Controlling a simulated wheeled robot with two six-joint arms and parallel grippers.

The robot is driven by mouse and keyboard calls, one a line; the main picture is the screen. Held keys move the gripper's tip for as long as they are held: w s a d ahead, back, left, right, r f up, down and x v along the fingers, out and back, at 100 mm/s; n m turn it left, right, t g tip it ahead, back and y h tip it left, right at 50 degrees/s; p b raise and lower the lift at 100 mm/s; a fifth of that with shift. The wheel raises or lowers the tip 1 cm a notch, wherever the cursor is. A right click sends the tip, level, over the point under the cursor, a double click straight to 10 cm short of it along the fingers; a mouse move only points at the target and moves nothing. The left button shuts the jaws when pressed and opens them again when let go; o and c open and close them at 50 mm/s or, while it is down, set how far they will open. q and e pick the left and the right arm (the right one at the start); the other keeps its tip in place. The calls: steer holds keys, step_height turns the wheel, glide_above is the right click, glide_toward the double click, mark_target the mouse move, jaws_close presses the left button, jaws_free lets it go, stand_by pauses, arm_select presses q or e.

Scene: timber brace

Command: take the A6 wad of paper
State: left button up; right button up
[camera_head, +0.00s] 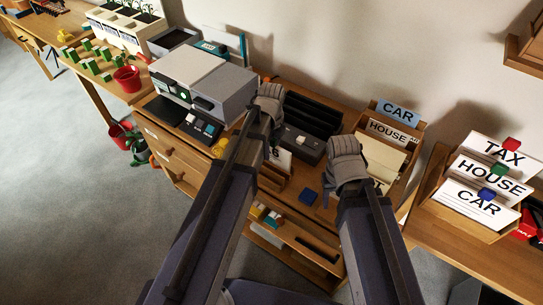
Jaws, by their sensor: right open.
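A white label with a "6" visible (283,157) stands at a wooden holder (273,178) on the desk. My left forearm covers part of it, so the full marking cannot be read. I cannot make out a wad of paper in that holder. My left gripper (270,92) is beyond the label, beside the grey printer; its fingers are too small and dark to read. My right gripper (346,148) is open, above the desk between the black organiser and the wooden file box. Nothing shows between its fingers.
A grey printer (205,78) stands on the left of the desk. A black organiser (312,112) is at the back. A wooden file box (388,150) holds CAR and HOUSE cards. A small blue item (307,196) lies near the front edge. Another rack (480,190) stands right.

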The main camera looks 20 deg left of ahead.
arm_select(q)
jaws_close()
stand_by(0.4)
steer(key=shift+r, duration=0.1)
arm_select(e)
steer(key=shift+r, duration=0.1)
arm_select(q)
step_height(320, 180, up, 10)
steer(key=p, duration=1)
arm_select(e)
step_height(320, 180, up, 10)
